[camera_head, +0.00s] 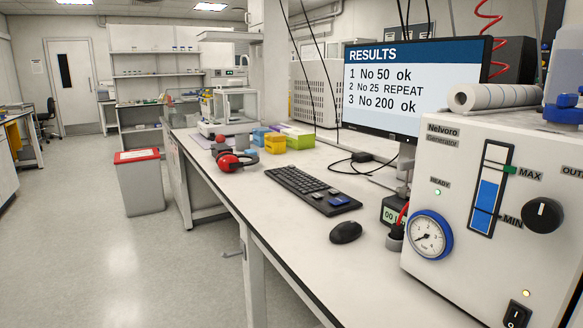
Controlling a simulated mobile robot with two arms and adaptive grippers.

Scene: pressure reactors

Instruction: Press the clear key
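No key with a readable "clear" label shows. A black keyboard (306,187) lies flat on the white bench, with a few blue keys (339,202) at its near right end; their lettering is too small to read. A monitor (411,88) behind it reads "RESULTS", with lines "1 No 50 ok", "2 No 25 REPEAT" and "3 No 200 ok". Neither of my grippers is in view.
A black mouse (346,232) lies right of the keyboard. A Nelvoro generator (465,262) with gauge and knob fills the right. Red ear defenders (237,161) and small coloured boxes (275,143) sit farther back. A red-lidded bin (140,185) stands on the open floor at left.

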